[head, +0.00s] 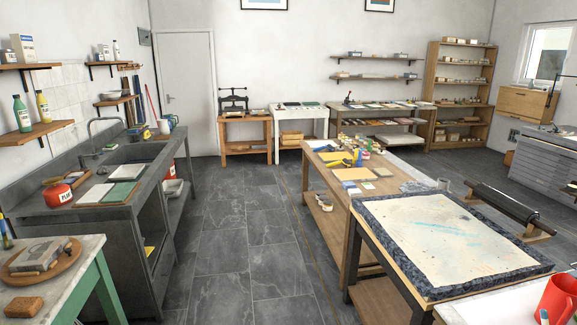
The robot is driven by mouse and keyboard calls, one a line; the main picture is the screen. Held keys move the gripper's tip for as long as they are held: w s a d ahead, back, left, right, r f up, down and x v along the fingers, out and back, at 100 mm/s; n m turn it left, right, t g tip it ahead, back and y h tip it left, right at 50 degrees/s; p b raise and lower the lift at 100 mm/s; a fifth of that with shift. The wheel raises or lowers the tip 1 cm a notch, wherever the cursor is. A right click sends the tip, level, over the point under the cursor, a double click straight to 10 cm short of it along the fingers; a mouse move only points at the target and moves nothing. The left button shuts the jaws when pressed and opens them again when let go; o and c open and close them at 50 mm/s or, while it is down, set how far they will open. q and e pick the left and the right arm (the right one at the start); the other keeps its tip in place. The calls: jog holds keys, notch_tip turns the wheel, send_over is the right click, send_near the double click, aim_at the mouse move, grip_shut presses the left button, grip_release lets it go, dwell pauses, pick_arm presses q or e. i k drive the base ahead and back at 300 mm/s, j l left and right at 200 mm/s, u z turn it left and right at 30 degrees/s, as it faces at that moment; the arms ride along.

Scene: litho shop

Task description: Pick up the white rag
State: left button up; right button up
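I cannot pick out a white rag with certainty. A small pale, crumpled-looking patch (414,187) lies on the long wooden table (392,189), near the framed slab; it is too small to tell whether it is cloth. A flat white sheet or board (93,193) lies on the grey sink counter (60,212) at the left, beside a green one (119,192). Neither of my grippers is in view.
A green-legged table (75,262) is at front left. A roller (505,203) rests on a wooden stand. The tiled floor (240,225) between is clear.

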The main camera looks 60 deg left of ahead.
aim_at(352, 192)
jog(key=u, duration=1.65)
